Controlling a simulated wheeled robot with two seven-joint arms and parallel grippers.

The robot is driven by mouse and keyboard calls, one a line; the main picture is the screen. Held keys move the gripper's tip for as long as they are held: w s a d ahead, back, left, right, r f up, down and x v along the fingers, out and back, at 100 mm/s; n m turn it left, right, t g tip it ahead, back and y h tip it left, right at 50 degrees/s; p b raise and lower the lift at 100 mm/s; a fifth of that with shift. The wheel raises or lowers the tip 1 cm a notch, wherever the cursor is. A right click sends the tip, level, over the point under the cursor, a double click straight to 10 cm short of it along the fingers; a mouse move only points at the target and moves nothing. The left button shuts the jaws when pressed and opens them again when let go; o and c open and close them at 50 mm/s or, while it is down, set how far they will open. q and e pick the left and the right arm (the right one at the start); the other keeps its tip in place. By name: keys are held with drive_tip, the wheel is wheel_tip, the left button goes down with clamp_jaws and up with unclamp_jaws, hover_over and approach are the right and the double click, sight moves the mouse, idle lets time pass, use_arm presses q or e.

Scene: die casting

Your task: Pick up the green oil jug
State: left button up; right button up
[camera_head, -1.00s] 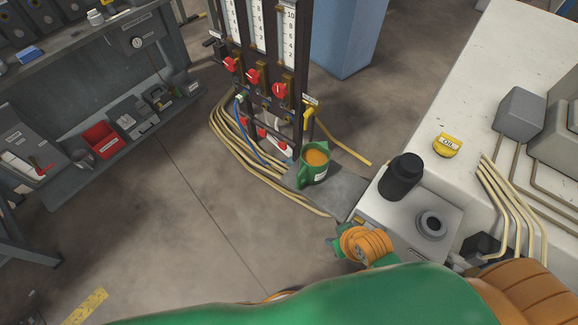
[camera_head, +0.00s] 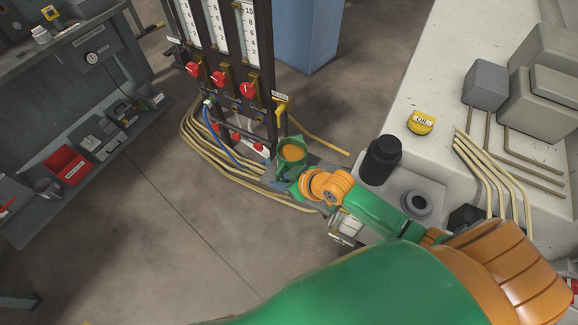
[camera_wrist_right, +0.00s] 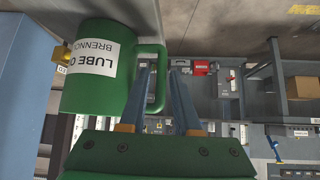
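The green oil jug (camera_head: 291,153), with amber liquid showing in its open top, stands upright on a low grey plate by the gauge stand. My right gripper (camera_head: 297,186) is close against its near side in the head view, partly hidden by my orange wrist. My left gripper is not in view.
The gauge stand (camera_head: 262,93) with red knobs rises just behind the jug. Beige hoses (camera_head: 215,151) and a blue one run beside it. A black cylinder (camera_head: 380,162) and a yellow oil cap (camera_head: 421,122) are on the pale machine at right. The floor at left is open.

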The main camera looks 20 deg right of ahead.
sight(272, 179)
drive_tip(key=b+x, duration=0.1)
drive_tip(key=x, duration=0.4)
clamp_jaws()
idle(1.3)
